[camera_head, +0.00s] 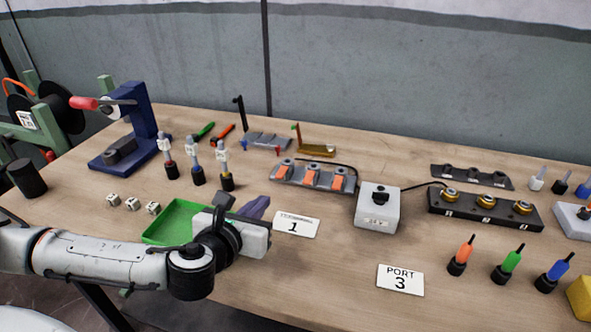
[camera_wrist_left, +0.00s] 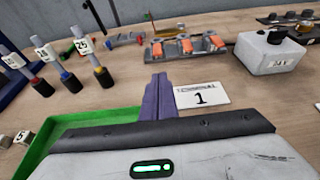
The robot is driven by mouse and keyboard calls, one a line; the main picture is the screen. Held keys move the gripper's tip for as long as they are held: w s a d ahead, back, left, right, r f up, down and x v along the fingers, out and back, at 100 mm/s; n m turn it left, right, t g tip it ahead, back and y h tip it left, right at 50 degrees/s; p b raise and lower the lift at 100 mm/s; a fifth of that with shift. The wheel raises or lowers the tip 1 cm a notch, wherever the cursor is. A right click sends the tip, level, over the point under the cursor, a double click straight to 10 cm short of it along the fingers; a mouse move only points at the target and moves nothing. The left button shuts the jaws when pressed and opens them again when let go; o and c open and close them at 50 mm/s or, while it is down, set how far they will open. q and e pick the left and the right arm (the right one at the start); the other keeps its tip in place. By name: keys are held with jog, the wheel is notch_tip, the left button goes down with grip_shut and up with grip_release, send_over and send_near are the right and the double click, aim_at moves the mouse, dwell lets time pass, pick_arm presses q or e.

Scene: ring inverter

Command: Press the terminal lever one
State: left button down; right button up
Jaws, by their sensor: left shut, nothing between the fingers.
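A grey terminal block (camera_head: 305,188) with orange levers stands at the middle of the table. Its left lever (camera_head: 283,172), middle lever (camera_head: 312,178) and right lever (camera_head: 338,183) show, and I cannot read a number on any of them. The block also shows at the top of the left wrist view (camera_wrist_left: 184,60). A white card marked 1 (camera_head: 297,225) lies in front of the block. My left gripper (camera_head: 258,206) is shut and empty, with its purple fingers (camera_wrist_left: 157,92) just left of the card, in front of the block and apart from it. My right gripper is out of view.
A green tray (camera_head: 170,222) lies under and left of my left gripper. Several labelled plugs (camera_head: 197,175) stand behind the tray. A grey-white box with a black knob (camera_head: 378,208) stands right of the block. Bare table lies between the card and the block.

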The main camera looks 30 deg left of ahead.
aim_at(276, 199)
pick_arm(q)
jog(key=shift+w+r, duration=0.1)
jog(key=shift+w, duration=0.15)
jog(key=shift+s+r, duration=0.1)
jog(key=shift+s, duration=0.2)
jog(key=x, duration=0.8)
jog(key=shift+w+a, duration=0.1)
jog(key=shift+w, duration=0.25)
jog(key=shift+w+a+f, duration=0.15)
jog(key=shift+w+f, duration=0.15)
jog(key=shift+w, duration=0.3)
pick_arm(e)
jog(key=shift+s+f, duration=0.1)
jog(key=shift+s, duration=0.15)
pick_arm(q)
jog(key=shift+w, duration=0.1)
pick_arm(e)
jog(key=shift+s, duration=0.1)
